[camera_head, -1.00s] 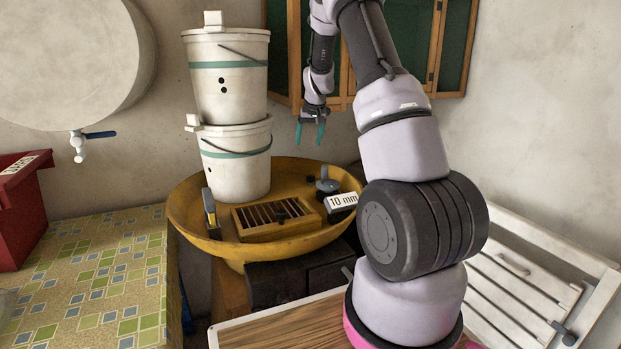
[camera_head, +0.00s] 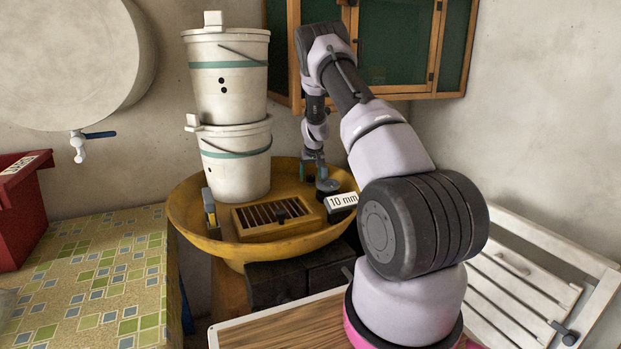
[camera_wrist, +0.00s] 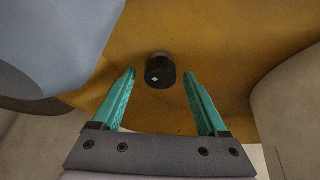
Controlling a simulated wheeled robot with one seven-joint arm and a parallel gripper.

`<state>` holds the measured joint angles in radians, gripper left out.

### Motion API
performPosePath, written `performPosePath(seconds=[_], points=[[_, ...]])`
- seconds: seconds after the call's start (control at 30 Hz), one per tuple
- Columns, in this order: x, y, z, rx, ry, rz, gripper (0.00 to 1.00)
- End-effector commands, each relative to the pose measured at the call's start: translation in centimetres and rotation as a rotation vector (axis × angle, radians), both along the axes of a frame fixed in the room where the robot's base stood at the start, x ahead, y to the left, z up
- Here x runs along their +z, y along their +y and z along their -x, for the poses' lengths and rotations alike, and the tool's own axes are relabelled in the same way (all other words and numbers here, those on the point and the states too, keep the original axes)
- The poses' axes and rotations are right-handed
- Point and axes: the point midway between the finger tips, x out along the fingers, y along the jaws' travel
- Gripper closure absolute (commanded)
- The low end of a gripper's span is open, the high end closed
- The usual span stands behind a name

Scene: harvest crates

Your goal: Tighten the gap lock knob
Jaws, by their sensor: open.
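A small black knob (camera_wrist: 160,72) with a pale mark on its top stands on the yellow basin (camera_head: 190,225), seen in the wrist view. I take it for the gap lock knob. My gripper (camera_head: 315,173) points down over the back right of the basin, beside a grey round-topped part (camera_head: 328,185). In the wrist view its two teal fingers are open, one to each side of the knob, with clear space on both sides. Nothing is held. In the head view my gripper hides the knob's place. How far the fingertips are above it is hard to tell.
A "10 mm" sign (camera_head: 342,200) stands at the basin's right rim. Two stacked white buckets (camera_head: 237,165) stand to the left. A large blue-grey shape (camera_wrist: 60,40) lies close in the wrist view.

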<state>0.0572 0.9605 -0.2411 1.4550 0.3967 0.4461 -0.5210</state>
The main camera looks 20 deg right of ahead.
Motion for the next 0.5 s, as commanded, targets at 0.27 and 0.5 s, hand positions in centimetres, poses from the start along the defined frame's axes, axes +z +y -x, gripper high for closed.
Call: performPosePath(seconds=[0.27, 0.5], points=[[-0.80, -0.07, -0.33, 0.000, -0.001, 0.000, 0.24], [-0.77, -0.06, -0.32, 0.000, 0.000, 0.000, 0.66]])
